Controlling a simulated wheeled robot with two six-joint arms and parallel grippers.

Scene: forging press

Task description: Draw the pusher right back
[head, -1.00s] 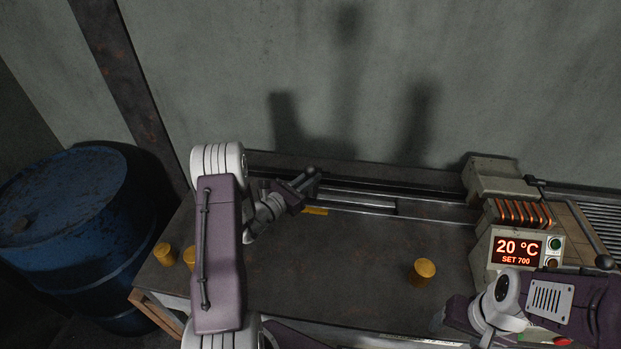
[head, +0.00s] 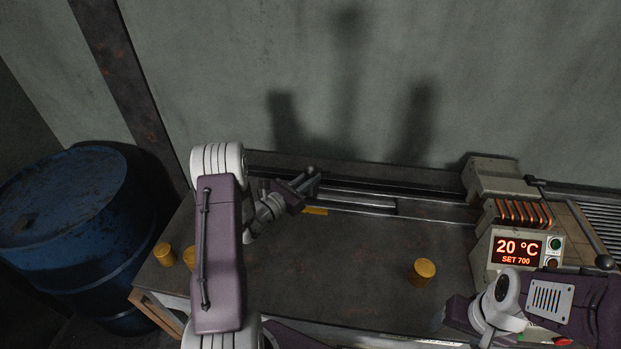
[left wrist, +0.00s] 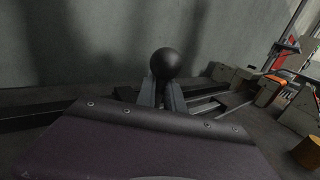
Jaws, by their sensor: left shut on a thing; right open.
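The pusher's round black knob (head: 311,171) stands at the left part of the guide rail (head: 365,204) along the back of the bench. My left gripper (head: 303,182) is shut on the pusher's handle just below the knob. In the left wrist view the knob (left wrist: 166,63) sticks up above the two fingers (left wrist: 163,95), which stand on either side of its stem. My gripper and arm hide the lower part of the pusher. My right gripper (head: 456,316) is open and empty near the front right of the bench, partly hidden by its own arm.
An induction heater (head: 517,249) with a coil reading 20 °C, SET 700 stands right. One brass billet (head: 422,272) stands mid-bench; two more (head: 164,253) stand left, one partly behind my arm. A blue drum (head: 75,225) stands left of the bench.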

